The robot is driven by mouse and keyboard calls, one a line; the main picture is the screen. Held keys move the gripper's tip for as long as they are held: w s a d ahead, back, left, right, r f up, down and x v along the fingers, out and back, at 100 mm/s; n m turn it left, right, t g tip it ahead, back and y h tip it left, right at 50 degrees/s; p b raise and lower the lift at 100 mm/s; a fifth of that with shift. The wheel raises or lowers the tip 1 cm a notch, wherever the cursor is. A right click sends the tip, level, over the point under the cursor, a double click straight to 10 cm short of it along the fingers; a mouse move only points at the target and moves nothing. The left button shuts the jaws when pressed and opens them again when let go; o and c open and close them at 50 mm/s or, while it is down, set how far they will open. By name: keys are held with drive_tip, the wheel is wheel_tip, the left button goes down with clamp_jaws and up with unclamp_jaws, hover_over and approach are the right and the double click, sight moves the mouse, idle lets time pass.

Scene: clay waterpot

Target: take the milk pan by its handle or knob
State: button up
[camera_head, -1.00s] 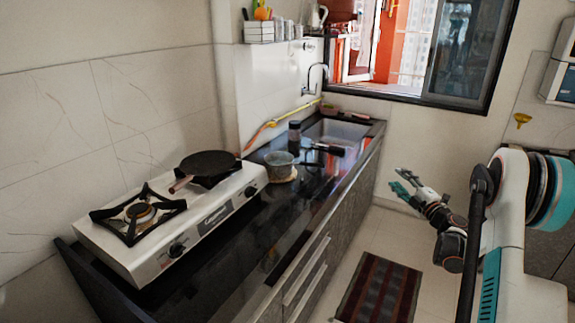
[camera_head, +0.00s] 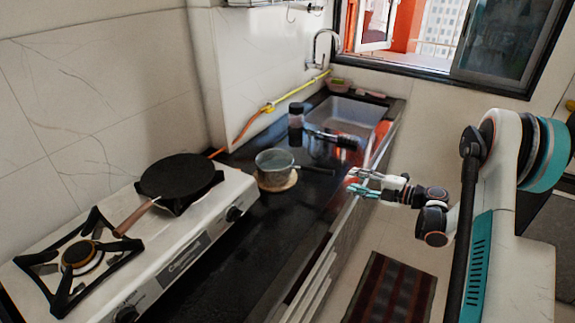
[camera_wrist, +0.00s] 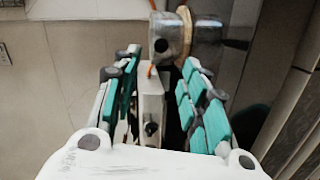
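The milk pan (camera_head: 274,170) is a small grey pan on the dark counter, between the stove and the sink. Its dark handle (camera_head: 317,169) points right, toward the counter's front edge. My gripper (camera_head: 352,180) is at that front edge, right of the handle's end and apart from it, fingers pointing left. In the wrist view my gripper (camera_wrist: 160,75) is open and empty, with teal pads on both sides. A grey shape near the top centre there looks like the milk pan (camera_wrist: 170,32), with its handle seen end-on.
A round wooden board (camera_head: 285,186) lies under the pan. A dark bottle (camera_head: 296,125) and a black-handled item (camera_head: 330,138) stand or lie behind it, near the sink (camera_head: 350,112). The stove (camera_head: 190,240) with a frying pan (camera_head: 178,177) is at left.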

sight(324, 170)
drive_tip(key=b+x, duration=0.2)
drive_tip(key=x, duration=0.6)
drive_tip(key=shift+r, duration=0.1)
drive_tip(key=b+x, duration=0.2)
drive_tip(key=x, duration=0.3)
drive_tip(key=shift+w, duration=0.1)
clamp_jaws()
